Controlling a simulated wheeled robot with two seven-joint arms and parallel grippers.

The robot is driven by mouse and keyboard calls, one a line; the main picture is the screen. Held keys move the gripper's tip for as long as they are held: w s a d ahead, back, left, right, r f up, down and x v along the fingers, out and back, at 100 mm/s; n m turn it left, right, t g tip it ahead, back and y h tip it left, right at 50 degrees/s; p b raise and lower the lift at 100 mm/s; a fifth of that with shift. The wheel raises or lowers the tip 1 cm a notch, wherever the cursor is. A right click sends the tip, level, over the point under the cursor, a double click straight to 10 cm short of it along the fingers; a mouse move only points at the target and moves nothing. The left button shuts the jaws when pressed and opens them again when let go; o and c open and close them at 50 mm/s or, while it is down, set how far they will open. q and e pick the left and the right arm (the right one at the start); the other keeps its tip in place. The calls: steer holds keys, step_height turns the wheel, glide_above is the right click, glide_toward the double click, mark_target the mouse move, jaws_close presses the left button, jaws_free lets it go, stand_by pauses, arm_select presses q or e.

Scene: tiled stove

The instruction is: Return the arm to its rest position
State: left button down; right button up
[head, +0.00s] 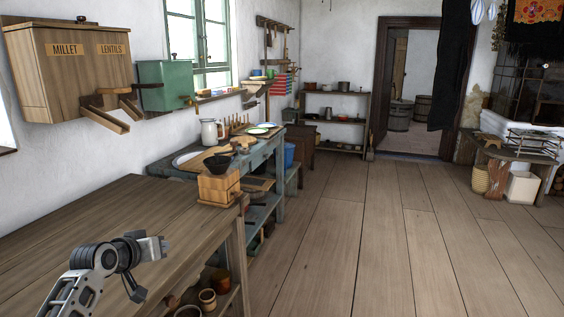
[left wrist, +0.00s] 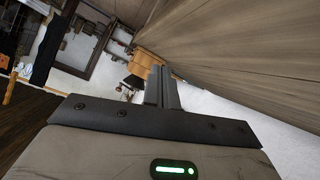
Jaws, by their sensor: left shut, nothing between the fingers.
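My left gripper (head: 163,247) is at the lower left of the head view, beside and above the front part of the wooden table (head: 95,215). Its fingers are shut and hold nothing. In the left wrist view the closed fingers (left wrist: 162,88) point away from the camera, with the wooden table surface (left wrist: 240,45) at the upper right. My right gripper shows in neither view.
A wooden grinder box with a dark bowl (head: 218,187) stands at the table's far corner. A green-blue table (head: 262,165) with dishes and a jug is beyond it. Pots (head: 208,297) sit on a shelf below. The plank floor (head: 400,240) to the right is clear.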

arm_select(q)
steer(key=w+a+r+m+t+y, duration=0.2)
steer(key=a+r+t+y, duration=0.2)
steer(key=a+r, duration=0.15)
steer(key=s+d+f, duration=0.2)
steer(key=f, duration=0.1)
steer(key=s+d+f+m+h, duration=0.1)
steer(key=s+d+f, duration=0.2)
steer(key=f, duration=0.1)
steer(key=s+d+f+m+g, duration=0.1)
steer(key=s+d+f, duration=0.1)
steer(key=s+f, duration=0.1)
steer(key=shift+s+d+f+h, duration=0.1)
steer(key=shift+d+f+h, duration=0.1)
steer(key=shift+f+h, duration=0.1)
steer(key=s+d+f+g+h, duration=0.1)
steer(key=s+d+f, duration=0.2)
steer(key=s, duration=0.6)
steer(key=s+d+f+g+h, duration=0.1)
steer(key=s+d+f, duration=0.2)
steer(key=s+d, duration=0.3)
steer(key=s+d+f+g+h, duration=0.1)
steer(key=s+d+f, duration=0.3)
steer(key=s, duration=1)
steer(key=shift+d+n+g, duration=0.15)
steer(key=shift+n+g, duration=0.15)
steer(key=shift+g, duration=0.3)
